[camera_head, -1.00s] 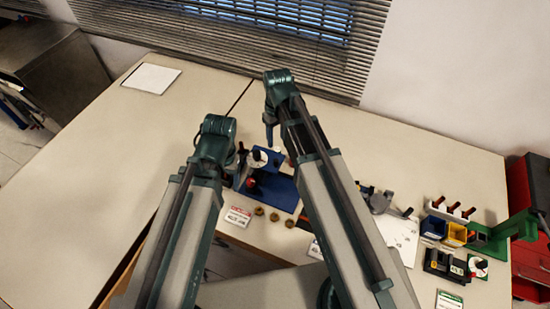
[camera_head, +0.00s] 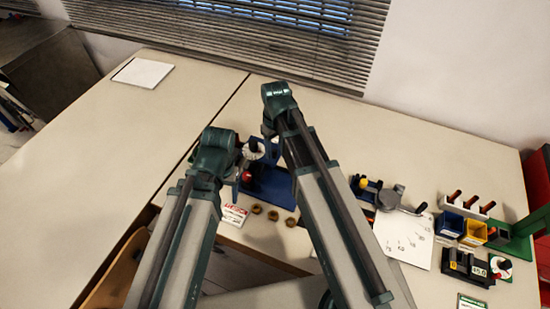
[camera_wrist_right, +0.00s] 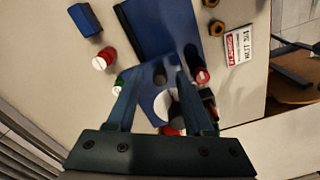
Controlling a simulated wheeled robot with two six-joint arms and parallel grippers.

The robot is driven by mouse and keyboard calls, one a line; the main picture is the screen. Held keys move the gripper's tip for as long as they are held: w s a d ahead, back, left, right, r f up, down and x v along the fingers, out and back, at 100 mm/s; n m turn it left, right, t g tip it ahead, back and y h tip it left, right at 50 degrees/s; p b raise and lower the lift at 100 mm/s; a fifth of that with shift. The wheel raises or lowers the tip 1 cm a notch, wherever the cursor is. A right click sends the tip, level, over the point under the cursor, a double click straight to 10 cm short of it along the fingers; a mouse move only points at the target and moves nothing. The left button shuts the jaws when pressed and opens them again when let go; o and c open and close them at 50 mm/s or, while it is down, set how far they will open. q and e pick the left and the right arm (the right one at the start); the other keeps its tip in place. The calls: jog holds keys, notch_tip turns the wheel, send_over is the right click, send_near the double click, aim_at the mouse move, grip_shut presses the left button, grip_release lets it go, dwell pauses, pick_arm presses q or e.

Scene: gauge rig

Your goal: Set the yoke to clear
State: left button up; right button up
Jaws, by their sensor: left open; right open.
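A blue fixture (camera_head: 270,184) stands near the table's front edge. It carries a white dial (camera_head: 255,150) with a dark knob, and a red knob (camera_head: 247,176). I cannot tell which part is the yoke or how it is set. The blue base (camera_wrist_right: 160,28) shows beyond. My left gripper (camera_head: 234,172) is left of the fixture, mostly hidden by my arm.
Several brass nuts (camera_head: 273,215) and a red-white label card (camera_head: 233,214) lie in front of the fixture. To the right are a white sheet (camera_head: 405,237), a blue bin (camera_head: 449,223), a yellow bin (camera_head: 474,233) and a digital counter (camera_head: 466,267). The left table is mostly clear.

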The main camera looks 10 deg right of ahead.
jog(key=shift+f+b, duration=0.35)
jog(key=shift+f, duration=0.4)
grip_shut()
dwell(0.9)
